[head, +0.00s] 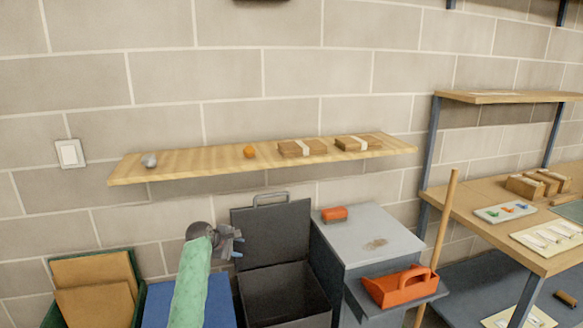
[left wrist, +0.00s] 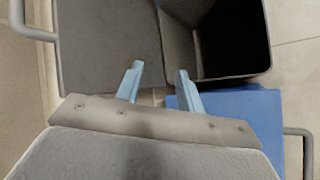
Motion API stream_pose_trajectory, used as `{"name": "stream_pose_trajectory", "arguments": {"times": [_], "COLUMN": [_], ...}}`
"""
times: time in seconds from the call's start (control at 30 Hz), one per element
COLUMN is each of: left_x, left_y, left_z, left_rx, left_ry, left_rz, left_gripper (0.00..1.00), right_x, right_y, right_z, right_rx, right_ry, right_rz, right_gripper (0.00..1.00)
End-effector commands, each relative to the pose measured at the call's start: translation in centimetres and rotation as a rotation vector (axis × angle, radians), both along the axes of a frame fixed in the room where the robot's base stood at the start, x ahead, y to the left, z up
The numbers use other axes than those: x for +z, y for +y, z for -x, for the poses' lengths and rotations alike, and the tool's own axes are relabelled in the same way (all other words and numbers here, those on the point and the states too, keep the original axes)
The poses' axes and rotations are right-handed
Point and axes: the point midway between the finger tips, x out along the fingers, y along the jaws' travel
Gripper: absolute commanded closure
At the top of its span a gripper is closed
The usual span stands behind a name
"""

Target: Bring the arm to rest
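My left arm in its green sleeve (head: 192,285) reaches up from the bottom of the head view. My left gripper (head: 237,243) is in front of the left edge of a dark grey bin's raised lid (head: 275,235). In the left wrist view, the two pale blue fingers of my left gripper (left wrist: 158,82) stand apart with nothing between them. My right arm and gripper are not in view.
The dark bin (head: 288,300) is open beneath the gripper. A blue surface (head: 220,300) and a green bin with cardboard (head: 95,285) are left of it. A grey cabinet (head: 365,240) stands right, with an orange tray (head: 400,288). A wooden shelf (head: 210,162) hangs above.

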Motion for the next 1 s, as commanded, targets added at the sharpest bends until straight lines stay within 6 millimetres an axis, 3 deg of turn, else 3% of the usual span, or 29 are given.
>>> {"name": "stream_pose_trajectory", "arguments": {"times": [0.03, 0.2, 0.5, 0.7, 1.0], "left_x": [-1.8, -6.4, -12.9, -15.9, -18.4], "left_y": [0.2, 0.6, 1.0, 1.1, 1.0], "left_z": [1.7, 7.2, 17.9, 25.4, 37.1], "left_rx": [-0.022, -0.112, -0.294, -0.430, -0.649], "left_ry": [-0.001, -0.016, -0.031, -0.036, -0.040], "left_rz": [-0.040, -0.187, -0.424, -0.569, -0.760], "left_gripper": [0.62, 0.62, 0.62, 0.62, 0.62], "right_x": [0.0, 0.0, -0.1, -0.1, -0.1], "right_y": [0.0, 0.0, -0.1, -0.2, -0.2], "right_z": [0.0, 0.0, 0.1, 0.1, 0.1], "right_rx": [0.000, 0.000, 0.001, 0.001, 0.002], "right_ry": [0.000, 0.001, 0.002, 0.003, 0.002], "right_rz": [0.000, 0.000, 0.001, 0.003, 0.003], "right_gripper": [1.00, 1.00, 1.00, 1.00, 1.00]}}
